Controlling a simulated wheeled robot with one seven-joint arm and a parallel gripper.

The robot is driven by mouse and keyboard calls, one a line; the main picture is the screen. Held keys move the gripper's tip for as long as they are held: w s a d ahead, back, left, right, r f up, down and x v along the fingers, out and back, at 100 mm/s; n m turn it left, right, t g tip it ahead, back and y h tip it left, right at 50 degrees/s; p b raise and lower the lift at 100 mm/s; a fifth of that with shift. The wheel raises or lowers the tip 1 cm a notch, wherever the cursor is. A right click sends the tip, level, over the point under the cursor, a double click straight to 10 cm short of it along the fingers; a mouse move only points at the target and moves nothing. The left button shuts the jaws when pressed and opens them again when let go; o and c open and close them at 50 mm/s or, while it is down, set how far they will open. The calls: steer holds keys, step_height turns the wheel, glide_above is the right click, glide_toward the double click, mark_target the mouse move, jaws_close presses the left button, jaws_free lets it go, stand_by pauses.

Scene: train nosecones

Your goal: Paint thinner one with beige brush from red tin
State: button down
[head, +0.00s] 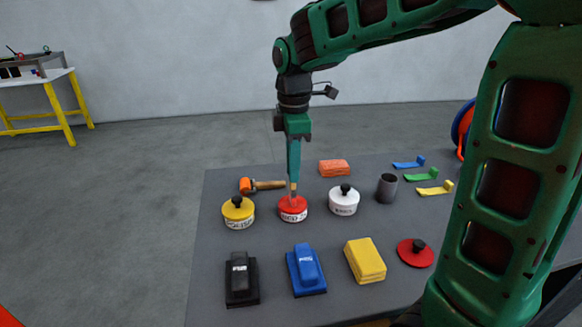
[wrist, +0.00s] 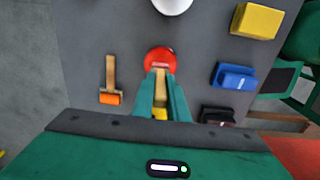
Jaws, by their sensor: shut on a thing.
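My gripper (head: 293,184) points straight down and is shut on a beige-handled brush (wrist: 160,88). The brush stands upright at the red tin (head: 292,209), its lower end at or inside the opening; the bristles are hidden. The red tin also shows in the wrist view (wrist: 159,59), just beyond the fingertips. The red lid (head: 415,253) with a black knob lies apart on the table at right. A black nosecone (head: 240,278) and a blue nosecone (head: 306,270) stand at the table's front; the black one looks slightly narrower.
A lidded yellow tin (head: 238,212) and white tin (head: 344,200) flank the red tin. Behind are an orange-headed mallet (head: 262,185), orange block (head: 334,168) and grey cup (head: 386,188). A yellow block (head: 365,261) is at front; small coloured pieces (head: 428,175) lie back right.

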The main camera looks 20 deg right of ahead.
stand_by(0.3)
steer(key=shift+r, duration=3.45)
